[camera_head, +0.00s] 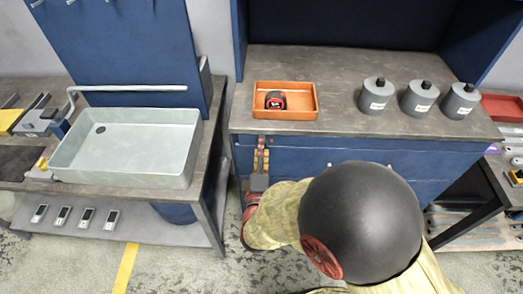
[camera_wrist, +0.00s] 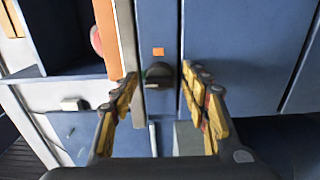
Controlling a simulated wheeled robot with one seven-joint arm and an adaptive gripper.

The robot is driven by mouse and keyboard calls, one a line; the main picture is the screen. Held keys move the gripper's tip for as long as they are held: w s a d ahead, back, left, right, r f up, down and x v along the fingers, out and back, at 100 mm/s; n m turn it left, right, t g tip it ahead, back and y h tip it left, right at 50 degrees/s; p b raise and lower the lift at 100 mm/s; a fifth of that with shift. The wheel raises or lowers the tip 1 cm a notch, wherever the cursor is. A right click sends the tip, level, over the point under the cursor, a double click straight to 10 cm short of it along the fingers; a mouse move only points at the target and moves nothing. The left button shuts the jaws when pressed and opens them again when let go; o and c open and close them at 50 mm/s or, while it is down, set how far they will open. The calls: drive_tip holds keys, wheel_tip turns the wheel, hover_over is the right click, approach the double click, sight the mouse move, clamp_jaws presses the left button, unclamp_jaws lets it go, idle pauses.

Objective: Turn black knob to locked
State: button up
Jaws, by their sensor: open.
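My gripper (camera_wrist: 160,88) is open, with one yellow-padded finger on each side of the knob in the picture. The right finger looks closer to it than the left. I cannot tell whether either finger touches it. In the head view my gripper (camera_head: 262,152) is at the front of the blue cabinet, below the counter edge, and the knob is hidden. The knob's pointer direction is too small and dark to read.
An orange tray (camera_head: 300,115) holding a red and black object (camera_head: 276,100) stands on the counter (camera_head: 345,70) above my gripper. Three grey canisters (camera_head: 419,98) stand to its right. A pale sink basin (camera_head: 130,150) is on the left bench.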

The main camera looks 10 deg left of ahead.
drive_tip(key=shift+c, duration=1.2)
drive_tip(key=c, duration=0.9)
